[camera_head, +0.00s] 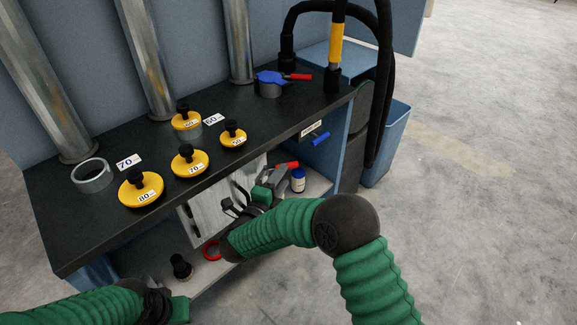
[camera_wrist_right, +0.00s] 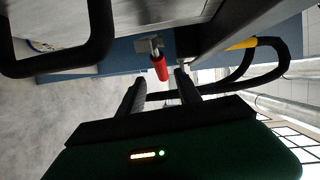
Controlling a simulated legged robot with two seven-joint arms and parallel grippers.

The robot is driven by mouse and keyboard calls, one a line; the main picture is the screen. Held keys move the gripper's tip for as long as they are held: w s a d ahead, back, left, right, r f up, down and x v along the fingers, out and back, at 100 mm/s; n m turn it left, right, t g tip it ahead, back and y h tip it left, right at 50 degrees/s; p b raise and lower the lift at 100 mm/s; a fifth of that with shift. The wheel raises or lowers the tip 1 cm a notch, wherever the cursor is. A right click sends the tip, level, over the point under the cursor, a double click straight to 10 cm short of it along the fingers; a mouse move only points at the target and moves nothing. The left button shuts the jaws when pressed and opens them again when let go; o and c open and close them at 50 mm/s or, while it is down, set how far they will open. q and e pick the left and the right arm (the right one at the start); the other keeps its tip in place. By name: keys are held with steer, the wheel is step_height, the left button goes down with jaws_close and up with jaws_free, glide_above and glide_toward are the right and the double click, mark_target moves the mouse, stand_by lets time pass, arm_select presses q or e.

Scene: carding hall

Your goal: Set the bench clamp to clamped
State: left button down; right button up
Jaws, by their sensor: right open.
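A red-handled grey clamp (camera_head: 280,176) stands on the lower shelf, just past my right gripper (camera_head: 262,192). Its body is partly hidden by that gripper. In the right wrist view, a red grip on a short metal stem (camera_wrist_right: 160,68) lies just ahead of my right gripper (camera_wrist_right: 158,88), between the lines of the two fingers. The fingers are apart, with nothing clearly held. Whether they touch the grip I cannot tell. My left gripper (camera_head: 168,304) is low at the left in the head view, below the bench's front edge; its fingers do not show clearly.
The dark bench top (camera_head: 100,235) holds several yellow knobbed lids (camera_head: 141,190), a grey ring (camera_head: 93,176) and a blue fitting with a red lever (camera_head: 270,82). A blue handle (camera_head: 320,138) sits at the bench front.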

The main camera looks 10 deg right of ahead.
steer(key=f+p+v, duration=0.1)
steer(key=v, duration=0.9)
steer(key=shift+s+a+r, duration=0.25)
steer(key=shift+r, duration=0.2)
steer(key=shift+c, duration=0.3)
